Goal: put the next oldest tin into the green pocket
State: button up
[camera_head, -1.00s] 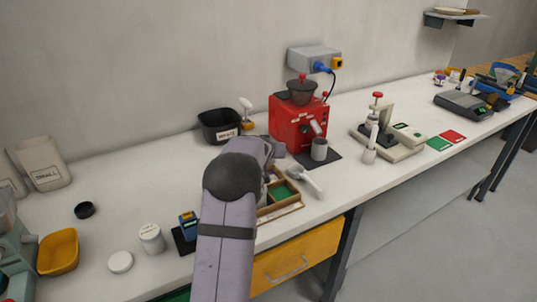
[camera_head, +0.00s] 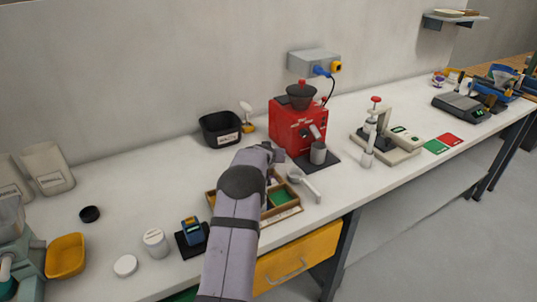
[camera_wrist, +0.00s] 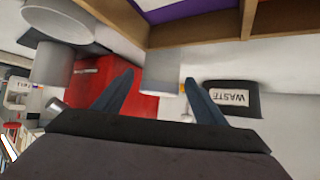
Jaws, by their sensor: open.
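The wooden tray (camera_head: 214,203) lies on the counter, partly hidden behind my arm in the head view. Its green pocket (camera_head: 281,196) is at the right side and its visible floor looks bare. In the wrist view, which is upside down, the tray's wooden edge (camera_wrist: 200,35) runs along the top, with a purple pocket (camera_wrist: 180,10) beyond it. My gripper (camera_wrist: 158,78) is open, its two dark fingers spread. A plain pale-grey cylinder, likely a tin (camera_wrist: 162,70), shows between the fingertips; I cannot tell whether it is within their reach. No date is readable.
The red grinder (camera_head: 290,125) with a grey cup (camera_head: 318,153) stands behind the tray. The black waste bin (camera_head: 220,128) is at the back left. A white-handled scoop (camera_head: 304,182) lies right beside the tray. A white jar (camera_head: 155,243) and blue device (camera_head: 192,232) stand left.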

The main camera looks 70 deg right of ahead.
jog(key=shift+w+d+f+p, duration=0.1)
jog(key=shift+d+f+p, duration=0.3)
jog(key=shift+d+p, duration=0.1)
jog(key=c, duration=1.3)
